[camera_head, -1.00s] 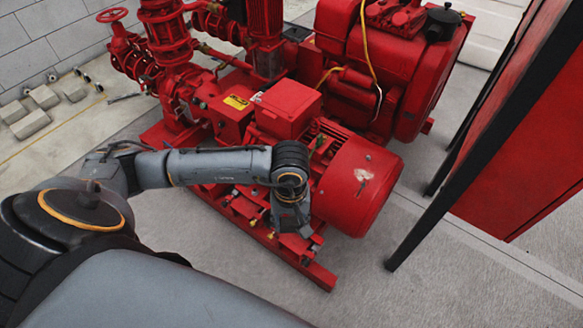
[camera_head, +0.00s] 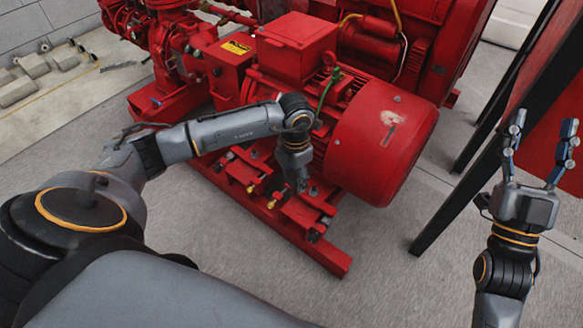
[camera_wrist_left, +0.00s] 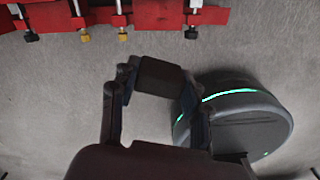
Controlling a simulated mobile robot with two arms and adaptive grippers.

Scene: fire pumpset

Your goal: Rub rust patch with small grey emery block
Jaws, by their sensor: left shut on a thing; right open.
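The rust patch (camera_head: 390,118) is a small pale, brownish worn spot on the rounded red motor casing (camera_head: 375,150) in the head view. My left gripper (camera_head: 302,184) points down in front of the motor, above the red base rail, apart from the patch. In the left wrist view it is shut on the emery block (camera_wrist_left: 160,77), a small dark grey block held between the fingertips over the floor. The block is not clearly visible in the head view. My right gripper (camera_head: 541,150) is open and empty at the right, fingers upward.
The red base rail (camera_head: 285,235) with brass fittings lies below my left arm. A dark-framed red panel (camera_head: 550,140) stands on the right, behind my right gripper. Concrete floor (camera_head: 390,285) is free in front of the pumpset. Grey blocks (camera_head: 18,92) lie far left.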

